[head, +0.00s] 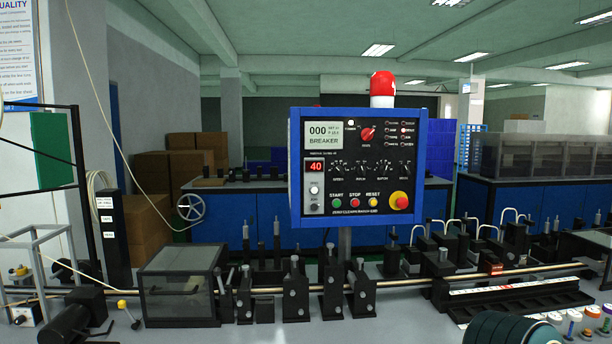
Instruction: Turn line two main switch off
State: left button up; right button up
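A control box with a blue frame and dark face (345,225) stands on a post in the middle of the head view. A red rotary knob (367,134) is at its upper middle, beside a display (323,134) reading "000" and "BREAKER". A red "40" readout (315,166) is below. A row of black knobs (361,168) crosses the face. Green start (337,203), red stop (355,203) and yellow reset (373,203) buttons sit below. A red mushroom button on yellow (399,201) is at lower right. I cannot tell which control is the line two main switch. Neither gripper is in view.
A red and white beacon (382,89) tops the box. Black fixtures (333,290) and a long metal rod (420,281) run across the bench in front of it. A clear-sided box (180,285) stands left. A dark green roll (508,330) is at front right.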

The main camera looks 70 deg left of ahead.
aim_at(366, 135)
jog(key=u, duration=2.15)
